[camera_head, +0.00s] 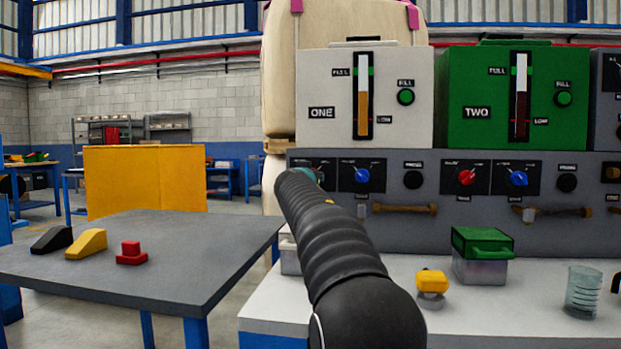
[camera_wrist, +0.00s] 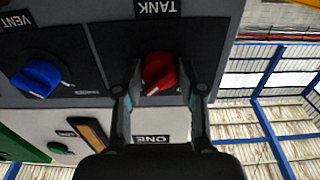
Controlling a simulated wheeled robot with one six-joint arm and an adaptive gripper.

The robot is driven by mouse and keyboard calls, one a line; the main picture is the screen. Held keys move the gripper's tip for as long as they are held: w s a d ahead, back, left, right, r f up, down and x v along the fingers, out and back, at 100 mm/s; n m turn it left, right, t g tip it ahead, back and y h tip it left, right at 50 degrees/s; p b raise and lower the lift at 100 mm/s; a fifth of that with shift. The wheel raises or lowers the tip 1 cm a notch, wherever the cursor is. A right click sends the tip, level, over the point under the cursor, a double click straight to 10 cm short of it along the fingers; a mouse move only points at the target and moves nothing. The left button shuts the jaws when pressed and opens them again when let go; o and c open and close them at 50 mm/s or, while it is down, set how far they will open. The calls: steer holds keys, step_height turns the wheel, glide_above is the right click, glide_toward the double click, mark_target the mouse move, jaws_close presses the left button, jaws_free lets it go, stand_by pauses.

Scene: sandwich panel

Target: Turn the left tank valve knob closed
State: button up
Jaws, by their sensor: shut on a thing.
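The red tank valve knob (camera_wrist: 160,76) sits under the TANK label in the wrist view, which shows the panel upside down. It belongs to the tank marked ONE (camera_head: 318,65), the left white unit in the head view. My gripper (camera_wrist: 159,68) has one finger on each side of the knob and is shut on it. The knob's pale pointer mark slants toward the lower left in the wrist view. In the head view my arm hides the knob and most of the gripper.
The blue vent knob (camera_wrist: 36,77) is beside the red one. The green tank TWO (camera_head: 460,90) has its own red knob (camera_head: 466,178) and blue knob (camera_head: 518,178). A green-lidded box (camera_head: 482,258) and a glass beaker (camera_head: 583,293) stand on the white counter.

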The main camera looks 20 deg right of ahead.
steer(key=shift+n, duration=0.4)
steer(key=n+b, duration=0.1)
steer(key=n, duration=0.2)
steer(key=shift+n, duration=0.3)
steer(key=n, duration=0.4)
steer(key=shift+n, duration=0.3)
steer(key=n, duration=0.4)
steer(key=shift+r+n, duration=0.1)
steer(key=shift+n, duration=0.2)
steer(key=n+p, duration=0.1)
steer(key=n, duration=0.3)
steer(key=shift+d, duration=0.1)
steer(key=shift+n, duration=0.3)
steer(key=o, duration=1.1)
steer(key=shift+o, duration=0.2)
